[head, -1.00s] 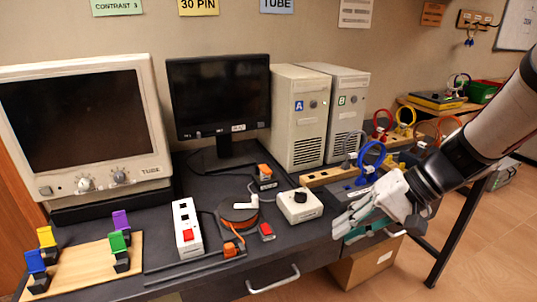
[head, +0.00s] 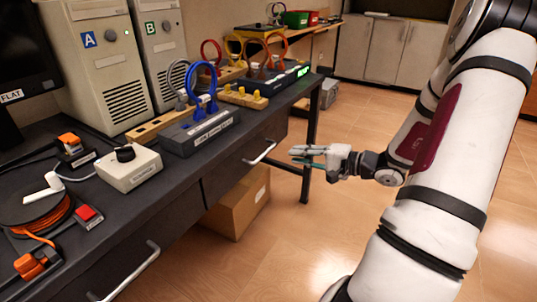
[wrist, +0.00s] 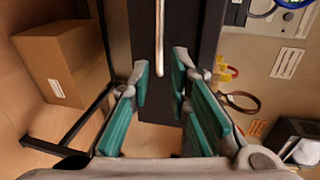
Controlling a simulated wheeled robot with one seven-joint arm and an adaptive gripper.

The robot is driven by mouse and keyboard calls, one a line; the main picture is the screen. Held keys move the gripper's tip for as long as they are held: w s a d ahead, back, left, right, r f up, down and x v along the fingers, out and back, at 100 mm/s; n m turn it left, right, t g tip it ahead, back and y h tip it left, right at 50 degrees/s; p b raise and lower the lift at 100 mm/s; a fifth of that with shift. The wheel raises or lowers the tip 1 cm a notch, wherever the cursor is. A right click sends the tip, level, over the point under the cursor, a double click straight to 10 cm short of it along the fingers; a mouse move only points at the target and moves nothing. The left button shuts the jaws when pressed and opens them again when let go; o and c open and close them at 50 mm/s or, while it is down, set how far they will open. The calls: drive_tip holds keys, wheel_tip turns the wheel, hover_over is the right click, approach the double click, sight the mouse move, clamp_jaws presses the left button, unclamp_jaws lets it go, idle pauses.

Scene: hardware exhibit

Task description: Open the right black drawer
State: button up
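The right black drawer (head: 232,172) is in the front of the dark desk and looks shut. Its silver handle (head: 261,153) faces my side. In the head view my gripper (head: 297,155) is just right of that handle, level with it, with a small gap. In the wrist view my gripper (wrist: 161,72) is open and empty, with green finger pads. The handle (wrist: 159,35) stands ahead, in line with the gap between the fingertips, and does not look gripped.
A left drawer handle (head: 133,273) is nearer on the same desk. A cardboard box (head: 240,203) sits on the floor under the desk, and a dark desk leg (head: 311,145) stands behind my gripper. Cable stands (head: 200,130) and computer towers (head: 100,60) are on top. The floor to the right is clear.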

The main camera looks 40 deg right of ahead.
sight(266, 150)
drive_tip(key=b+x, duration=0.2)
drive_tip(key=x, duration=0.9)
drive_tip(key=shift+w+a+b, duration=0.2)
drive_tip(key=shift+w+b, duration=0.1)
clamp_jaws()
